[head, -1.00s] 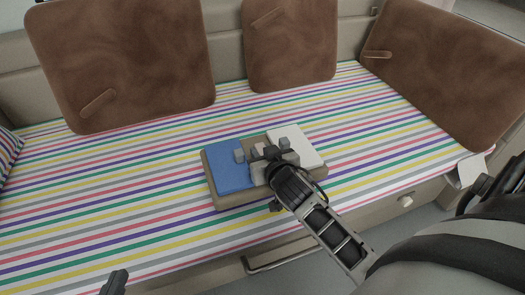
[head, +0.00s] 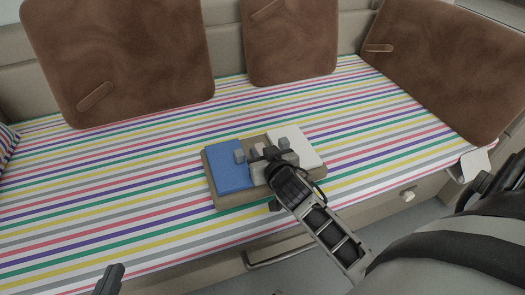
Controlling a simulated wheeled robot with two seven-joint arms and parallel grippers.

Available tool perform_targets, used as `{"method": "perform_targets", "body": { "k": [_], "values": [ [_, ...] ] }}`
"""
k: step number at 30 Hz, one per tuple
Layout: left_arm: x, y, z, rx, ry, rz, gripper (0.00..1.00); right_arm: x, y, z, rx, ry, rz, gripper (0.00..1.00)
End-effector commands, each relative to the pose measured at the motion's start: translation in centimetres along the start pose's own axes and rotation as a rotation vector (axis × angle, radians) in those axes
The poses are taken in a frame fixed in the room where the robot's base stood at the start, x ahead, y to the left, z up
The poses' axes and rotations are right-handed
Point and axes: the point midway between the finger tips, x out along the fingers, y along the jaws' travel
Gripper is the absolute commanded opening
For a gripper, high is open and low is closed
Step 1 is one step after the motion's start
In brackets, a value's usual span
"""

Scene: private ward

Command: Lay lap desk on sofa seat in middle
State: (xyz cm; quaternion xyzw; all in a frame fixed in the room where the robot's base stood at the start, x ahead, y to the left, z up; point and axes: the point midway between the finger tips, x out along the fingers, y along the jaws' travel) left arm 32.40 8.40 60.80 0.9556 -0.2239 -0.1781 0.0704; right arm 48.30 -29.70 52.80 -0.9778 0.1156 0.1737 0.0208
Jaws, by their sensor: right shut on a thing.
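The lap desk (head: 234,200) is a beige board with a blue panel at its left and a white panel at its right. It lies flat on or just above the striped sofa seat (head: 130,190), near the middle front; I cannot tell if it touches all along. My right gripper (head: 264,155) reaches over the lap desk's near edge and is shut on it, hiding its middle. My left gripper (head: 112,276) shows only its tip at the bottom left edge, and its jaws cannot be made out.
Brown cushions lean on the sofa back at the left (head: 120,60), the middle (head: 290,40) and the right (head: 450,70). A striped pillow (head: 6,145) is at the far left edge. The seat is bare around the lap desk. A handle rail (head: 280,255) runs below the front edge.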

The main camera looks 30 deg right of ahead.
Motion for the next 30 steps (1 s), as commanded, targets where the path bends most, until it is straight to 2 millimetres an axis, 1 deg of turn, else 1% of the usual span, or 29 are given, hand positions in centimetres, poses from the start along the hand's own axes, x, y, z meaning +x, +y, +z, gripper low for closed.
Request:
{"method": "perform_targets", "body": {
  "k": [1, 16, 30],
  "values": [
    [0.08, -0.06, 0.30, 0.000, -0.002, -0.001, 0.00, 0.09, -0.03, -0.15, 0.000, 0.010, -0.002, 0.00],
    [0.04, -0.03, 0.22, 0.001, 0.001, 0.000, 0.00, 0.10, -0.04, -0.14, 0.000, 0.010, -0.002, 0.00],
    [0.03, -0.01, 0.21, 0.003, 0.006, 0.001, 0.00, 0.30, -0.04, 0.40, 0.000, 0.010, -0.002, 0.00]
  ]
}}
